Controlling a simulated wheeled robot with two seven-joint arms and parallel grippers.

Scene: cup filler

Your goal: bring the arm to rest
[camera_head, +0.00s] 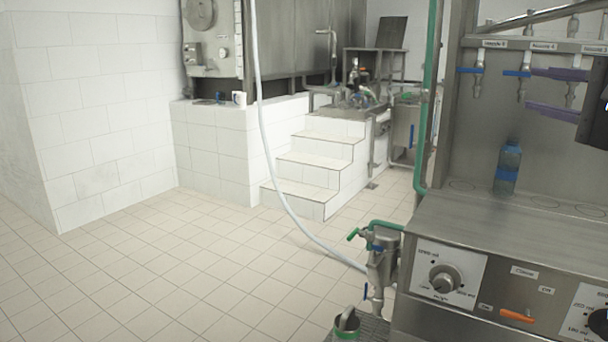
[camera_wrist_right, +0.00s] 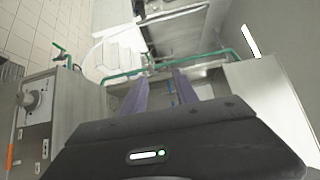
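My right gripper (camera_head: 531,88) reaches in from the right edge of the head view, in front of the filler's back panel. Its two purple fingers are spread apart, one above the other, with nothing held between them. The right wrist view shows the same open fingers (camera_wrist_right: 159,76), with an empty gap between them. Only the end of the dark gripper body shows in the head view; the rest of the right arm is out of frame. My left gripper is not in view.
A blue-labelled bottle (camera_head: 508,167) stands upright on the filler's steel ledge, below the gripper. Nozzles with blue handles (camera_head: 478,71) hang near the fingers. A control panel (camera_head: 448,276) is in front. The tiled floor (camera_head: 190,250) at left is clear.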

